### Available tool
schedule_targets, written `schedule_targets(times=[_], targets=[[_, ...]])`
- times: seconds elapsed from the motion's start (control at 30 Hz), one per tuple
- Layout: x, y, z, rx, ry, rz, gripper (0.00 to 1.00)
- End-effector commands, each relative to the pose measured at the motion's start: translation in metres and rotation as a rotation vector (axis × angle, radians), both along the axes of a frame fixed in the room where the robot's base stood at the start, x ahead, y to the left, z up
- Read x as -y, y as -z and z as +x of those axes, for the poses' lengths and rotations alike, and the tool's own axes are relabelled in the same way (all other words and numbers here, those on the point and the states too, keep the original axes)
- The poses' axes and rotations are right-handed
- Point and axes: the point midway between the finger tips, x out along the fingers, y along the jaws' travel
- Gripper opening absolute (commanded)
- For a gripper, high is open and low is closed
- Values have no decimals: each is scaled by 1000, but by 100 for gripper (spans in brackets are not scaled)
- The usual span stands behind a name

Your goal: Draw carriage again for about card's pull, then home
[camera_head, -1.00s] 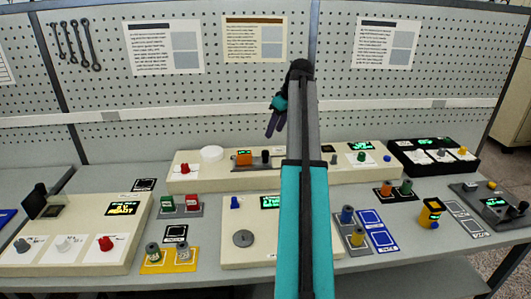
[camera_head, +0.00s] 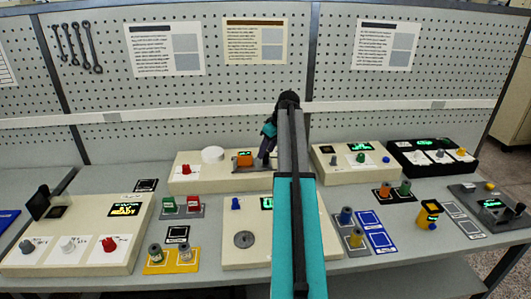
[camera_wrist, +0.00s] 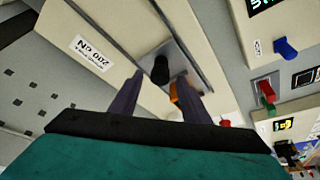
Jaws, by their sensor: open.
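The long cream unit (camera_head: 210,178) at the back carries a metal track with an orange block (camera_head: 244,159) on it. A black upright knob (camera_wrist: 160,70) stands on the grey track plate in the wrist view. I cannot tell for sure which part is the carriage. My gripper (camera_head: 265,160) is down at the track, just right of the orange block. In the wrist view my gripper (camera_wrist: 159,78) is open, with the knob showing between the fingertips. Contact is unclear. The right finger partly hides the orange block (camera_wrist: 174,93). A card (camera_wrist: 91,53) on the unit reads "200 cN".
My arm crosses over the front cream unit (camera_head: 232,258). The pegboard rises behind.

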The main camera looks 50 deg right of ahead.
Motion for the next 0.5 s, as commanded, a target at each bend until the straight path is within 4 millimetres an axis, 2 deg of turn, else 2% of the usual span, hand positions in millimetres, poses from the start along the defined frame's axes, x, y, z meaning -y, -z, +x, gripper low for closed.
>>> schedule_targets(times=[0.2,0.5], targets=[[0,16,7,-1,0,0,43],[0,22,9,0,1,-1,43]])
